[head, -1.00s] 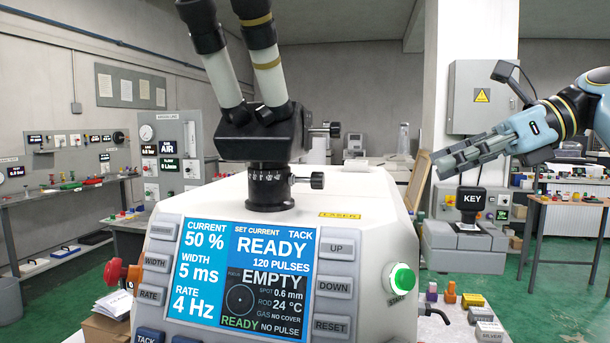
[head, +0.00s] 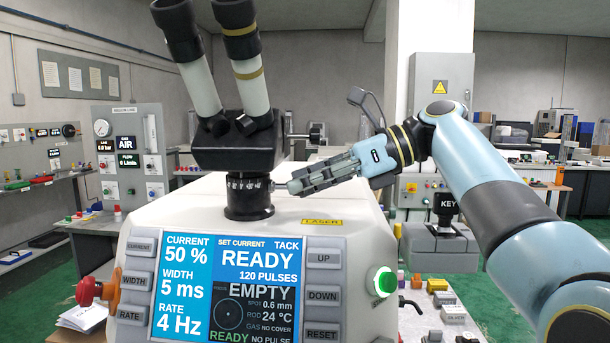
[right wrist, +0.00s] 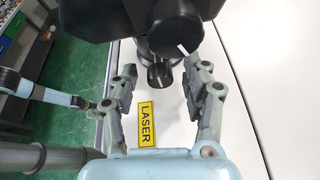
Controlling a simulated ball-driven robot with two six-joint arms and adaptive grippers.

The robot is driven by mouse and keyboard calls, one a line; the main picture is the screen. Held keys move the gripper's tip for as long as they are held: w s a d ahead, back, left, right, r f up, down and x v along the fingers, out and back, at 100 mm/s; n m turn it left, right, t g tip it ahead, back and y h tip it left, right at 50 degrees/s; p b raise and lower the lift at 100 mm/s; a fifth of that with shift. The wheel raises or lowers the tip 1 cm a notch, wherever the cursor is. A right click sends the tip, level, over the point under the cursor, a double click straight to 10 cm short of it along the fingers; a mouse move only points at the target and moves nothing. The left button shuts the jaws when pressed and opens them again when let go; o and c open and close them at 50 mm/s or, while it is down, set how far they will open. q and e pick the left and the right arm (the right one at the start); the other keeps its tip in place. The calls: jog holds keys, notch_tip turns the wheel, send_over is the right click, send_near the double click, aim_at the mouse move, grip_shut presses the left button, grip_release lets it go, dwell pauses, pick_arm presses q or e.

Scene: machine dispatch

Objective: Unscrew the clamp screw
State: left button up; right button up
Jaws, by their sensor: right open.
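In the right wrist view my right gripper (right wrist: 158,88) is open, with one finger on each side of the screw. I see a gap at the left finger; whether the right finger touches cannot be told. My left gripper cannot be made out in either view.
A larger black knob (right wrist: 175,38) overhangs close above the fingers in the right wrist view. The white welder housing with its yellow LASER label (head: 322,222) lies below the gripper. A KEY block (head: 446,206) stands behind at the right. A bluish arm link (right wrist: 45,96) shows at the left.

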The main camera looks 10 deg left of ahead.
jog(key=shift+a+f, duration=0.1)
jog(key=shift+a, duration=0.05)
jog(key=shift+c, duration=0.3)
grip_shut()
jog(key=shift+s+n+t, duration=0.15)
jog(key=shift+n+t, duration=0.65)
jog(key=shift+n, duration=0.3)
jog(key=shift+n+t, duration=0.8)
jog(key=shift+n, duration=0.4)
